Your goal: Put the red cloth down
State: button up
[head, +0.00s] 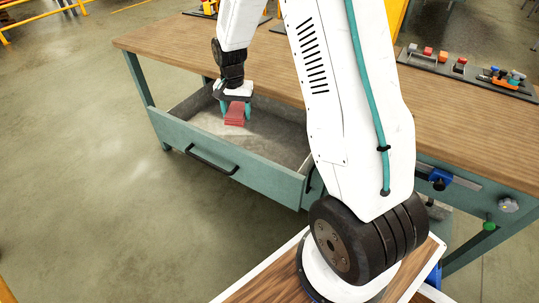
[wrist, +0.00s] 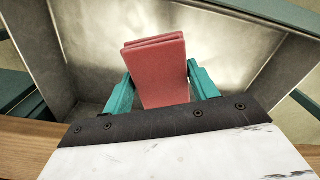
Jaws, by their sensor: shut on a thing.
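The red cloth (head: 236,115) is a folded, flat-sided stack. My gripper (head: 237,108) is shut on it, with one teal finger on each side. In the wrist view the cloth (wrist: 157,72) stands out between the fingers of my gripper (wrist: 161,84), over the grey inside of the drawer. The open drawer (head: 225,170) is teal outside, with a black handle, and hangs out from under the workbench. The cloth is over the drawer's inside. I cannot tell whether it touches the drawer floor.
The wooden workbench top (head: 465,115) runs across the back. A dark tray (head: 470,70) with small red and coloured parts lies at its right. Blue and green fittings are on the bench front at right. The drawer floor around the cloth looks empty.

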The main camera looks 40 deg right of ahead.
jog(key=s+d+f+m, duration=0.4)
jog(key=s+d+f, duration=0.2)
jog(key=s+f, duration=0.1)
send_over(266, 157)
jog(key=shift+m, duration=0.3)
notch_tip(266, 157, down, 5)
jog(key=shift+r, duration=0.1)
jog(key=shift+f, duration=2.25)
jog(key=shift+f, duration=0.15)
jog(key=o, duration=1)
